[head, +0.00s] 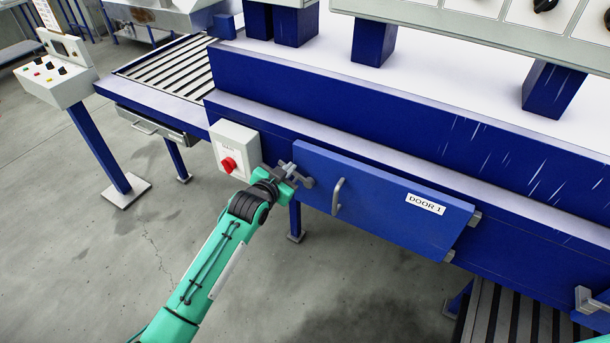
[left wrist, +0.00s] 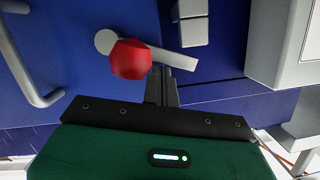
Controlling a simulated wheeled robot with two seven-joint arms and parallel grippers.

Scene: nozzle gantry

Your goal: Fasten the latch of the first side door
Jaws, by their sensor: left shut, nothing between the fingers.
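The first side door (head: 380,205) is a blue panel labelled DOOR 1 on the side of the blue machine, with a grey handle (head: 337,197). Its latch (head: 306,182) is at the door's left end, partly hidden by my gripper. In the left wrist view the latch lever (left wrist: 176,58) is a grey bar with a red knob (left wrist: 130,59) in front of it. My left gripper (head: 290,175) is shut and empty at the latch. Its fingertips (left wrist: 160,76) overlap the lever's lower edge in view; contact cannot be told. My right gripper is not in view.
A grey switch box (head: 234,150) with a red knob sits just left of the latch. A roller conveyor (head: 175,68) lies at the back left. A control pedestal (head: 56,75) stands at the far left. The floor before the door is clear.

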